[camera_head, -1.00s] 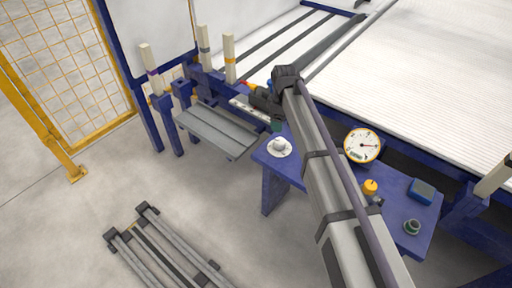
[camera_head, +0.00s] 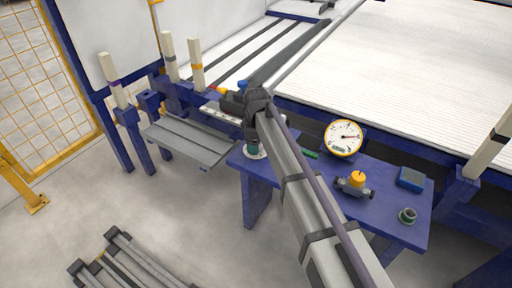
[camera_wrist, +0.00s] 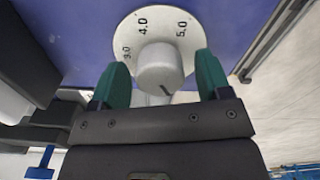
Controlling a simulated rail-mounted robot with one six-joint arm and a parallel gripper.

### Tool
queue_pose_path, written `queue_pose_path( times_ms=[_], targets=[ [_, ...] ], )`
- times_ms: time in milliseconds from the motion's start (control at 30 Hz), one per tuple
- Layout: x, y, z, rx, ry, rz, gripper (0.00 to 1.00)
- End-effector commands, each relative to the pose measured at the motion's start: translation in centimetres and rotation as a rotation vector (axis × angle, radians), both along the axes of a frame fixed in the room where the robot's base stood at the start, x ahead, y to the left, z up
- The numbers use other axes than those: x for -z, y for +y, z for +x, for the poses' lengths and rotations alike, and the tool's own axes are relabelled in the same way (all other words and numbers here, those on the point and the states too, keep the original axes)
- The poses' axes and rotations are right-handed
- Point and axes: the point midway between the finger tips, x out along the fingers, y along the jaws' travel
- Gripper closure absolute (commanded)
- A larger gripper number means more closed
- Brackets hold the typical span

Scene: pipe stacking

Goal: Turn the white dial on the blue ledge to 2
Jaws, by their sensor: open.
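The white dial (camera_wrist: 130,35) fills the top middle of the wrist view, a round plate printed 3.0, 4.0 and 5.0, with a raised white knob (camera_wrist: 160,65) at its centre. A short dark mark shows on the knob's near face, at the side toward my gripper. The lower numbers are hidden by my gripper. My gripper (camera_wrist: 160,76) is open, with one green fingertip on each side of the knob; I cannot tell whether either touches it.
On the blue table (camera_head: 300,175) to the right stand a round gauge (camera_head: 343,138), a valve with an orange cap (camera_head: 356,180), a blue box (camera_head: 411,179) and a small green-topped round part (camera_head: 407,216). A grey shelf (camera_head: 185,140) lies left of my gripper.

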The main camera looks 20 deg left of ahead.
Motion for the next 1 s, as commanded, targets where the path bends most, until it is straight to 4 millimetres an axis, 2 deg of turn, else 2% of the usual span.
queue_pose_path(
  times_ms=[67,600,1000],
  targets=[
    [-0.12,0.00,0.00,0.000,0.000,0.000,0.29],
    [-0.11,0.00,0.00,0.000,0.000,0.000,0.79],
    [-0.11,0.00,0.01,0.073,0.000,0.000,0.79]
  ],
)
